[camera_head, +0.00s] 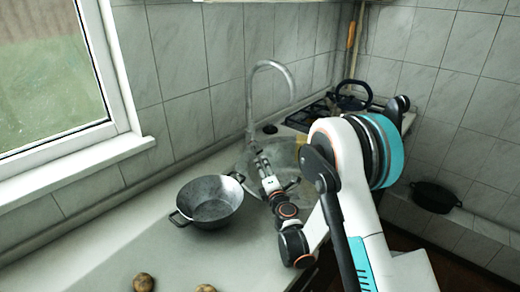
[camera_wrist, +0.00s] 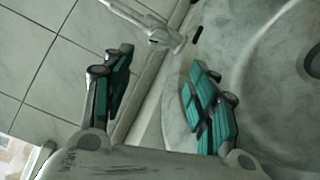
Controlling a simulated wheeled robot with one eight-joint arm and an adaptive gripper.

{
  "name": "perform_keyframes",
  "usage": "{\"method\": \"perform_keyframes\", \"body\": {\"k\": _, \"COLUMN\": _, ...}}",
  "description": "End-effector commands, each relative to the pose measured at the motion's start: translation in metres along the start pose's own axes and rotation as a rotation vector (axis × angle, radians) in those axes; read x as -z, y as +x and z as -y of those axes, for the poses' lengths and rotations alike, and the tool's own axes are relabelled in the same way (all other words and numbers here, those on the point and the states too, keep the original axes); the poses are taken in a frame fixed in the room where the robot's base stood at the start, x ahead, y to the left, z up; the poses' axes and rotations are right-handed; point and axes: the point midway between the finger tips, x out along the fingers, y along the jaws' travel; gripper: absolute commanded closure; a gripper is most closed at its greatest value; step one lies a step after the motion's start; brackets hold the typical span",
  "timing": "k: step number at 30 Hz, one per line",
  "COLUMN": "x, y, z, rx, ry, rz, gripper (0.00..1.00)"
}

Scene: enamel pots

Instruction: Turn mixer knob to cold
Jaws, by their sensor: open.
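The mixer tap (camera_head: 250,100) has a tall curved metal spout and stands at the back edge of the sink (camera_head: 291,150). In the wrist view the pale mixer (camera_wrist: 150,25) is at the top, beyond the fingertips. A short dark bar (camera_wrist: 197,34) shows beside its base; I cannot tell whether it is the knob. My gripper (camera_head: 260,153) is over the sink, close to the tap's base in the picture. In the wrist view my gripper (camera_wrist: 160,80) has its teal-padded fingers wide apart with nothing between them. The knob's setting cannot be read.
A grey pot (camera_head: 210,203) stands on the counter (camera_head: 110,245) left of the sink. Two brown round things (camera_head: 144,282) lie at the front. A hob with a dark pan (camera_head: 350,97) is behind right. A tiled wall and window sill bound the left.

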Motion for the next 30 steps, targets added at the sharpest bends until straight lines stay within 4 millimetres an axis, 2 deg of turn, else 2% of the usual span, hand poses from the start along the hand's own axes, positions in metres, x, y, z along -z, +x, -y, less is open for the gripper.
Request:
{"method": "perform_keyframes", "body": {"k": 5, "x": 0.002, "y": 0.016, "z": 0.002, "rx": -0.001, "ry": -0.002, "rz": -0.002, "gripper": 0.47}}
{"method": "perform_keyframes", "body": {"k": 21, "x": 0.001, "y": 0.115, "z": 0.002, "rx": -0.001, "ry": 0.000, "rz": 0.000, "gripper": 0.47}}
{"method": "perform_keyframes", "body": {"k": 25, "x": 0.001, "y": 0.129, "z": 0.002, "rx": -0.001, "ry": 0.001, "rz": 0.000, "gripper": 0.47}}
{"method": "perform_keyframes", "body": {"k": 30, "x": 0.001, "y": 0.137, "z": 0.001, "rx": -0.001, "ry": 0.000, "rz": 0.000, "gripper": 0.47}}
